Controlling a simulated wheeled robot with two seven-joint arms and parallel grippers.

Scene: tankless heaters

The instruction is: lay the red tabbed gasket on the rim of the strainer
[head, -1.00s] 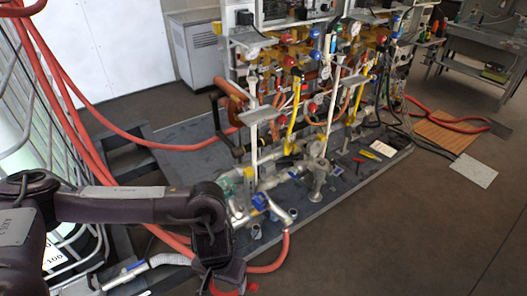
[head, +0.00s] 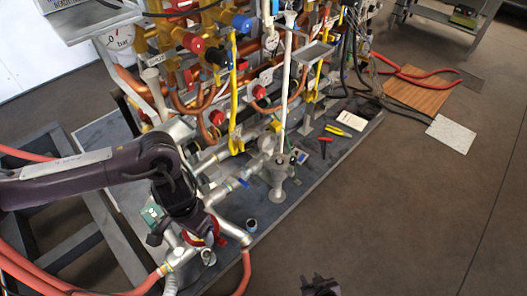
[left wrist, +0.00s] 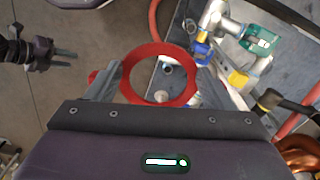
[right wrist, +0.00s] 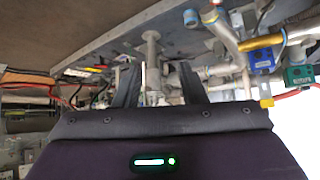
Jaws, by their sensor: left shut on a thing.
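The red tabbed gasket (left wrist: 160,48) is a flat ring. My left gripper (left wrist: 158,72) is shut on it, a finger at each side, with the red tab at the left finger. In the head view my left gripper (head: 203,236) hangs over the silver pipework, with red of the gasket showing at its tip. Through the ring, a grey round fitting (left wrist: 166,69) shows below, apart from the gasket; I cannot tell whether it is the strainer's rim. My right gripper (head: 322,288) is at the bottom edge; in the right wrist view (right wrist: 160,80) its fingers are apart and empty.
Silver pipes with a blue-handled valve (left wrist: 203,50) and a green fitting (left wrist: 262,40) lie close beside the ring. A small cup (head: 251,225) stands on the grey base plate (head: 300,190). Red hoses run at lower left.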

